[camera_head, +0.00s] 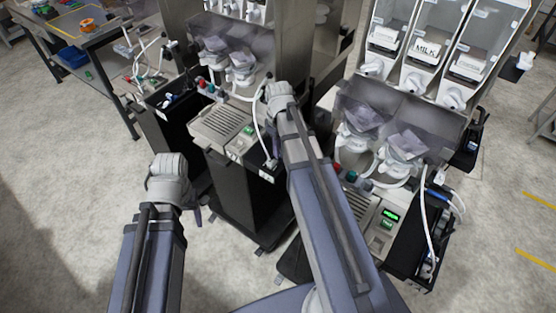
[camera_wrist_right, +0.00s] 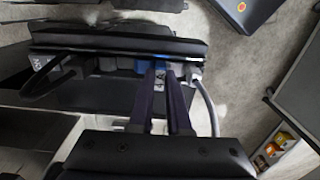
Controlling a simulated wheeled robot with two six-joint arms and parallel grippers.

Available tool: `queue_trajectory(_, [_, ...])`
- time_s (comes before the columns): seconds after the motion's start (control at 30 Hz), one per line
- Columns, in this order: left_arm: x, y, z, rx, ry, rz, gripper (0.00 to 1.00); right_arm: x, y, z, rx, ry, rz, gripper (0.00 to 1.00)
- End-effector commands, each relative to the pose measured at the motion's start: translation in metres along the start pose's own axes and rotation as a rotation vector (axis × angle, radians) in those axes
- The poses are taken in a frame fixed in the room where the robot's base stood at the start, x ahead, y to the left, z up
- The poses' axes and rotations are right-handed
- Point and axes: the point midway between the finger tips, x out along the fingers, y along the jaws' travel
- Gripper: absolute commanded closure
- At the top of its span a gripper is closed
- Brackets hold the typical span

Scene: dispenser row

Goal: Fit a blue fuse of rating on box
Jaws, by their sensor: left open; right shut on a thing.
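Most of that piece is hidden by the fingers. It is at the edge of a long black open box (camera_wrist_right: 110,44); whether it is seated or only touching cannot be told. In the head view the right arm reaches to the middle dispenser, and its fingers (camera_head: 275,148) are beside the black box there. My left gripper (camera_head: 198,212) is open and apart from the machines, above the floor. No rating is readable.
A white cable (camera_wrist_right: 208,104) hangs close to the right gripper's fingers. A dispenser with a MILK container (camera_head: 426,48) stands at right. A workbench (camera_head: 98,38) with a blue bin (camera_head: 73,57) is at top left. Floor at lower left (camera_head: 60,200) is clear.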

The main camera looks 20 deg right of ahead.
Motion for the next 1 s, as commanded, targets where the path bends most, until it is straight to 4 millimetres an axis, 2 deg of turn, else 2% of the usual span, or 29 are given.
queue_trajectory(0.37, [0.0084, 0.0008, -0.0005, 0.0, 0.0, 0.0, 0.32, 0.0085, -0.0001, 0.0001, 0.0, 0.0, 0.0, 1.0])
queue_trajectory(0.87, [0.0082, 0.0008, -0.0005, 0.0, 0.0, 0.0, 0.32, 0.0083, -0.0001, 0.0001, 0.0, 0.0, 0.0, 1.0])
queue_trajectory(0.9, [0.0082, 0.0008, -0.0005, 0.0, 0.0, 0.0, 0.32, 0.0083, -0.0001, 0.0001, 0.0, 0.0, 0.0, 0.81])
queue_trajectory(1.0, [0.0082, 0.0008, -0.0005, 0.0, 0.0, 0.0, 0.32, 0.0083, -0.0001, 0.0001, 0.0, 0.0, 0.0, 0.7])
